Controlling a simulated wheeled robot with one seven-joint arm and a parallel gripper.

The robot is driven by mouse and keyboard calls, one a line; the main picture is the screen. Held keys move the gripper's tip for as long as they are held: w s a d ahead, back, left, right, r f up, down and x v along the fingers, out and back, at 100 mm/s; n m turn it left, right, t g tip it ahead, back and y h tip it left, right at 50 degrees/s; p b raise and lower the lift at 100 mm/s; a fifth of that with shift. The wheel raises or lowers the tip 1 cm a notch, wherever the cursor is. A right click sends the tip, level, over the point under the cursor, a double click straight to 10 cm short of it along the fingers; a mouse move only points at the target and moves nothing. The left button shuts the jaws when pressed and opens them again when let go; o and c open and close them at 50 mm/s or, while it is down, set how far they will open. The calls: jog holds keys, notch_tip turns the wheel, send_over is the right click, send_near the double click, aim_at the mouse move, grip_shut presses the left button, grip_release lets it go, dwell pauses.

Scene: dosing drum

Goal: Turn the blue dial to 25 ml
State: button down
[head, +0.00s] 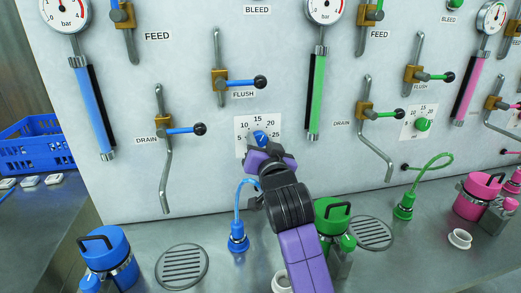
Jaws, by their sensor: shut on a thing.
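The blue dial (261,138) sits on a white scale plate (243,124) marked 5, 10, 15, 20 and 25, on the upright grey panel. My gripper (262,148) reaches up from below and is shut on the blue dial. The gripper covers the lower part of the dial and plate. The dial's pointer setting is too small to read for certain.
Blue-handled FLUSH (240,84) and DRAIN (184,130) valve levers stick out nearby. A green column (316,95) is to the right. A blue hose plug (238,237), a blue canister (108,252) and a green canister (331,215) stand on the bench below.

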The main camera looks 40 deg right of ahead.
jog(key=m+b, duration=0.1)
jog(key=m, duration=0.1)
jog(key=m+b, duration=0.3)
jog(key=m, duration=0.1)
jog(key=shift+f+m, duration=0.25)
jog(key=shift+m, duration=0.05)
jog(key=m+b, duration=0.2)
jog(key=m, duration=0.1)
jog(key=shift+r+m+b, duration=0.1)
jog(key=shift+m+b, duration=0.8)
jog(key=shift+m, duration=0.3)
jog(key=c, duration=0.9)
grip_release()
jog(key=shift+r, duration=0.1)
jog(key=v, duration=0.7)
jog(key=shift+s+a+b, duration=0.25)
jog(key=shift+s+b, duration=0.05)
jog(key=shift+s, duration=0.05)
